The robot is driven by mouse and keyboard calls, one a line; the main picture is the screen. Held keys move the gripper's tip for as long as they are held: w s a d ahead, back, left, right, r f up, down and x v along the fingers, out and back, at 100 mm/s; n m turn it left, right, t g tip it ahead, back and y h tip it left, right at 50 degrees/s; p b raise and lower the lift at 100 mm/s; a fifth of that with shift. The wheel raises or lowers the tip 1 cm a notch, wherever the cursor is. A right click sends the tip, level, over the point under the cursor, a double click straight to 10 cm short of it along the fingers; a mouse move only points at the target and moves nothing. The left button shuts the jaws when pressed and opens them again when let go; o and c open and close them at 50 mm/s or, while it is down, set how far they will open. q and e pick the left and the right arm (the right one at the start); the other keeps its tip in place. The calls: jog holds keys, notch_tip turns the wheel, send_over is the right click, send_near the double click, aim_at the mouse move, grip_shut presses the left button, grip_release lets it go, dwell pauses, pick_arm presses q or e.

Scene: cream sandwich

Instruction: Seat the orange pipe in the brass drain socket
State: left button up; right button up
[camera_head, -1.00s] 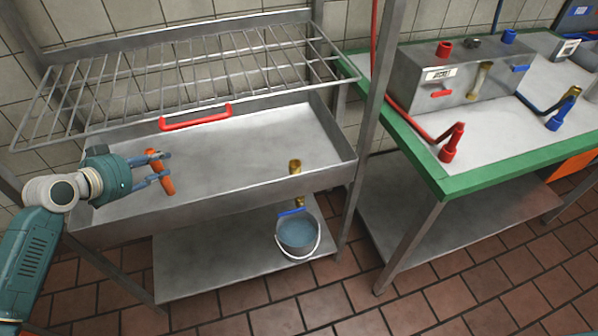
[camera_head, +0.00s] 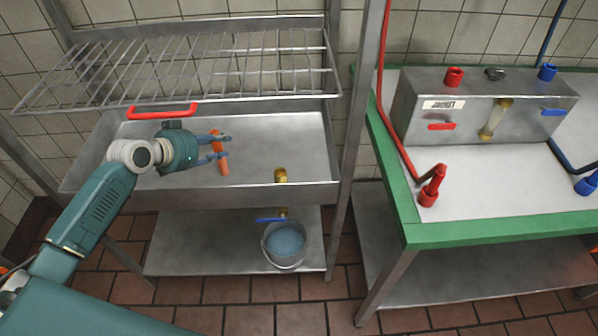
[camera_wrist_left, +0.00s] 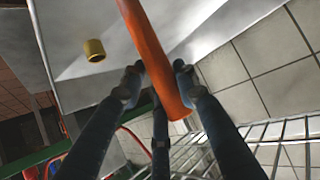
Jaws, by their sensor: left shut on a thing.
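The orange pipe (camera_head: 217,141) is held upright, tilted slightly, in my left gripper (camera_head: 219,147) over the steel sink basin. In the left wrist view the pipe (camera_wrist_left: 150,50) runs between the blue fingers (camera_wrist_left: 156,85), which are shut on it. The brass drain socket (camera_head: 281,175) stands in the basin at the front right, to the right of the pipe and apart from it. The socket also shows in the left wrist view (camera_wrist_left: 94,50), left of the pipe. My right gripper is not in view.
The basin's front wall (camera_head: 240,195) is raised. A bucket (camera_head: 284,245) of water stands on the lower shelf below the drain. A green-edged bench (camera_head: 480,233) stands to the right.

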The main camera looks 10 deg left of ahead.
pick_arm(q)
jog(key=w+d+f+p, duration=0.2)
jog(key=d, duration=0.6)
jog(key=w+d+f+p, duration=0.2)
jog(key=d, duration=0.6)
jog(key=shift+w+p, duration=0.3)
jog(key=o, duration=1.2)
jog(key=shift+d, duration=0.1)
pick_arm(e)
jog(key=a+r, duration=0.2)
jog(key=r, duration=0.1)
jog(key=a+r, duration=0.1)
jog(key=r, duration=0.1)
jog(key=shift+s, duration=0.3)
pick_arm(q)
jog(key=shift+r, duration=0.1)
